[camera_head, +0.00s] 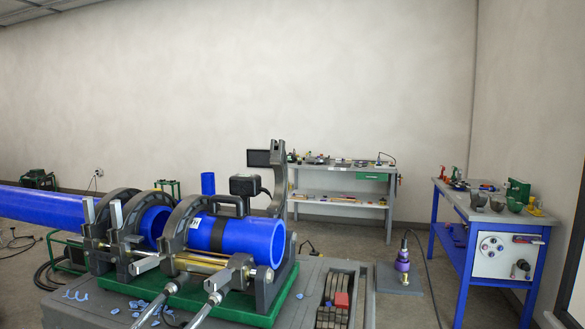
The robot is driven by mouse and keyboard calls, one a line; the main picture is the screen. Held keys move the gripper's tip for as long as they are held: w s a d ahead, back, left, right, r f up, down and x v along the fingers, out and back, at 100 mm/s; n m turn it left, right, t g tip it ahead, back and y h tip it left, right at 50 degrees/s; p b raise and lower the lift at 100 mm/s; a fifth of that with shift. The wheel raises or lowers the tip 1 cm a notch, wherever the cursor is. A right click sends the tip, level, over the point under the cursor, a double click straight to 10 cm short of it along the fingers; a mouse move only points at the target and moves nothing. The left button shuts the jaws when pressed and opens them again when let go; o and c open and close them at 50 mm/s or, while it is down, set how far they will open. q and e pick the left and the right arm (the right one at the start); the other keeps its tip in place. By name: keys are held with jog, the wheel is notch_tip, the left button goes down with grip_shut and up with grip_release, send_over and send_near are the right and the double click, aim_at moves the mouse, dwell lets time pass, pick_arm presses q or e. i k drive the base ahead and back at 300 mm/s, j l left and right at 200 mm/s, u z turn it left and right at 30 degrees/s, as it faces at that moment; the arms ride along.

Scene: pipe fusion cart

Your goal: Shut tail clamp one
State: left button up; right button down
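A fusion machine with dark grey ring clamps stands on the cart. At its right end one clamp's upper half (278,178) stands raised behind the short blue pipe (240,235), clear of it. That clamp's lower half (266,290) is under the pipe end. Another clamp (182,222) further left arches over the short pipe. Two more clamps (97,208) (130,205) arch over the long blue pipe (40,205) side. Which one is tail clamp one is not marked. Silver rods (205,305) (150,310) slope toward the front. Neither of my grippers shows.
The machine's green base (215,307) rests on the grey cart top (305,285). Blue shavings (75,294) lie at its left. A slotted tray (335,300) holds a red block (341,299). A blue-framed workbench (490,215) stands at right, a grey shelf table (340,190) behind.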

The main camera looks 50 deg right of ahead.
aim_at(278, 159)
jog(key=k+l+u, duration=0.1)
jog(key=k+l, duration=0.6)
jog(key=k, duration=0.15)
jog(key=k+l+u, duration=0.1)
jog(key=k+l, duration=0.15)
jog(key=l, duration=0.2)
jog(key=k+l, duration=0.3)
jog(key=l, duration=0.15)
jog(key=l+u, duration=0.1)
jog(key=l, duration=0.45)
jog(key=k+l+u, duration=0.1)
jog(key=l, duration=0.5)
jog(key=l+u, duration=0.15)
jog(key=l, duration=1.3)
jog(key=i+l+u, duration=0.15)
jog(key=l, duration=1.25)
jog(key=k+l+u, duration=0.15)
jog(key=l, duration=1.3)
jog(key=l+u, duration=0.35)
jog(key=l, duration=0.6)
